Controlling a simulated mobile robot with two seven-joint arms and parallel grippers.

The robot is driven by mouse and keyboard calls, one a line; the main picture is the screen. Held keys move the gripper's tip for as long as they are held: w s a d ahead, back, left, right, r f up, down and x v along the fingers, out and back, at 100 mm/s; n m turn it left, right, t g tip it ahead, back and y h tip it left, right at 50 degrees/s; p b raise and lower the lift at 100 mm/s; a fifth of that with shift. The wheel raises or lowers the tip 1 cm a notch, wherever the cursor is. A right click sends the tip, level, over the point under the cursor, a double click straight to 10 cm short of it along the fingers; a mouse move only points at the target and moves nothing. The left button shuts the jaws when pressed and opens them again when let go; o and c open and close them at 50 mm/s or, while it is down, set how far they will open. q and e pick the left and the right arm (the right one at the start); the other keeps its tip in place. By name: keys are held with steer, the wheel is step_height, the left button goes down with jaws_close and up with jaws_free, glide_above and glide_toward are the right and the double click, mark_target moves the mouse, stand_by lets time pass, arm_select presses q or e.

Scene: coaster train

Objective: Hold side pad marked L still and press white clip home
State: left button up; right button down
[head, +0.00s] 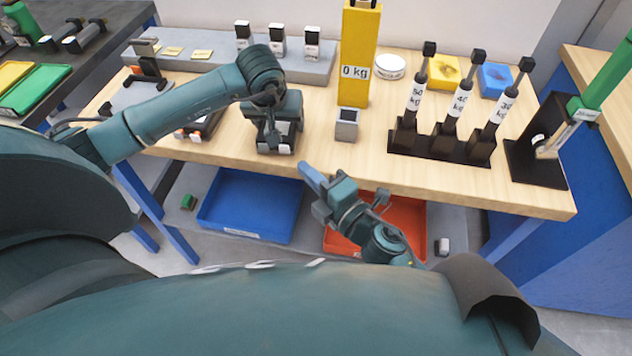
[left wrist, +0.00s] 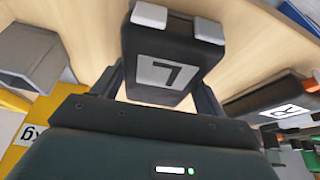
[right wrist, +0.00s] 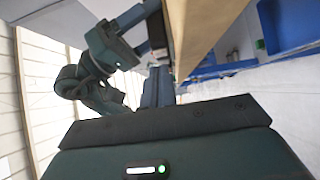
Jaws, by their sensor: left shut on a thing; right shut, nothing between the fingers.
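The side pad marked L (left wrist: 165,68) is a dark block in the left wrist view, with a white label and two white clips (left wrist: 150,15) (left wrist: 206,27) at its far end. My left gripper (left wrist: 160,92) is shut around its sides. In the head view my left gripper (head: 276,138) is low over the table near its front edge and mostly hides the pad. My right gripper (head: 311,176) is shut and empty, just off the front edge, lower right of the left one. Its shut fingers show in the right wrist view (right wrist: 157,88). I cannot tell how fully each clip is seated.
A pad marked R (left wrist: 268,97) lies beside the held one. A small grey block (head: 347,124) and a yellow 0 kg column (head: 358,60) stand right of the left gripper. A black rack (head: 440,147) holds labelled plungers. Blue (head: 250,205) and red (head: 412,220) bins sit below the table.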

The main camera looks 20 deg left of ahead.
arm_select(q)
steer(key=shift+a, duration=0.1)
arm_select(e)
steer(key=shift+s+v, duration=0.25)
steer(key=shift+v, duration=1.25)
steer(key=shift+a+f, duration=0.1)
steer(key=shift+a, duration=0.05)
arm_select(q)
steer(key=o, duration=1.3)
steer(key=v, duration=1.2)
